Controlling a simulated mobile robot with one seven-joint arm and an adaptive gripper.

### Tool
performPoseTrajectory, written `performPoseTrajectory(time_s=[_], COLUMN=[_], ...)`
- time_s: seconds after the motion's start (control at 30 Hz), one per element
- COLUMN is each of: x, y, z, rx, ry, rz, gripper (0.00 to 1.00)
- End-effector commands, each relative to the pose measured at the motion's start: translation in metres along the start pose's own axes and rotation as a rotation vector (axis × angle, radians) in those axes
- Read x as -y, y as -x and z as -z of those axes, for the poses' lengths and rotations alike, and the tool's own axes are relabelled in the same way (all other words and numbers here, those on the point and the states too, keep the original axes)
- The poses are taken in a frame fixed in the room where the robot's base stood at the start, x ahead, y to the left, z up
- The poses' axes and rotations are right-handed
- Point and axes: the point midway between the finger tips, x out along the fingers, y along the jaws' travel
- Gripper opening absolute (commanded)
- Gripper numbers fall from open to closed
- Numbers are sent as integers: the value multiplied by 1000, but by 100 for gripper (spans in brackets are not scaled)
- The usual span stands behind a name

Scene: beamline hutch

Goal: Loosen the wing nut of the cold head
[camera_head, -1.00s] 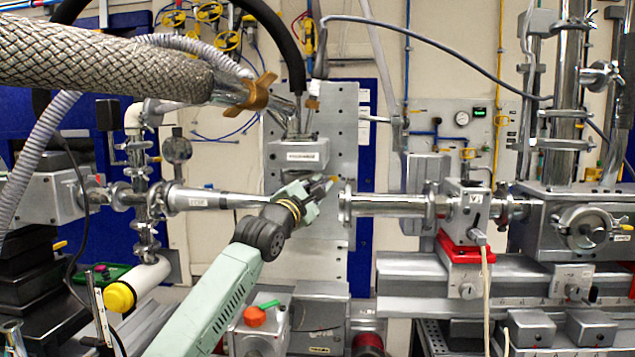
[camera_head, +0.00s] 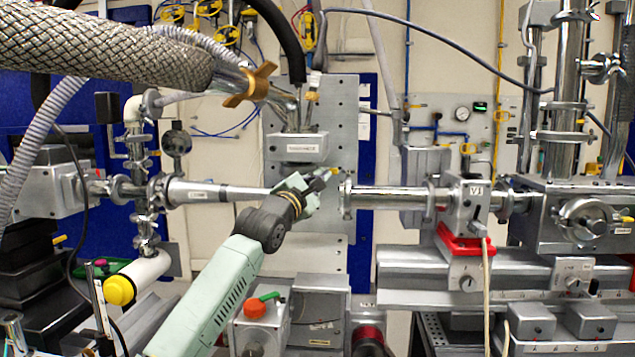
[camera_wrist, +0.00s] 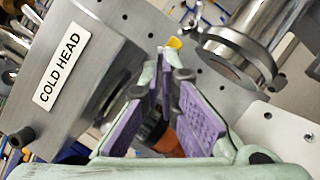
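The cold head (camera_head: 297,148) is a grey block on an upright perforated plate. Its COLD HEAD label (camera_wrist: 60,70) is readable in the wrist view. A large brass wing-shaped piece (camera_head: 250,85) sits on the metal end of the braided hose, up and left of the cold head. A smaller brass piece (camera_head: 312,97) stands above the block. I cannot tell for certain which is the task's wing nut. My gripper (camera_head: 328,178) is below and right of the block, pointing up and right.
A flanged beam pipe (camera_head: 390,198) lies right of my gripper, its flange (camera_head: 345,198) close to the fingertips. A tapered tube (camera_head: 225,193) lies left. The braided hose (camera_head: 110,58) crosses the upper left. A red-knobbed box (camera_head: 258,325) stands below.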

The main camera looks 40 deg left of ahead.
Motion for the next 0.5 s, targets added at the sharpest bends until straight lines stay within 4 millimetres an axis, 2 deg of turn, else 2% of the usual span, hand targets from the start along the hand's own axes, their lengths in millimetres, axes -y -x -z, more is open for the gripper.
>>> performPoseTrajectory(time_s=[0.03,0.5], x=[6,15], y=[1,2], z=[2,4], rx=[3,6], ry=[11,259], rz=[-6,-108], gripper=[0,0])
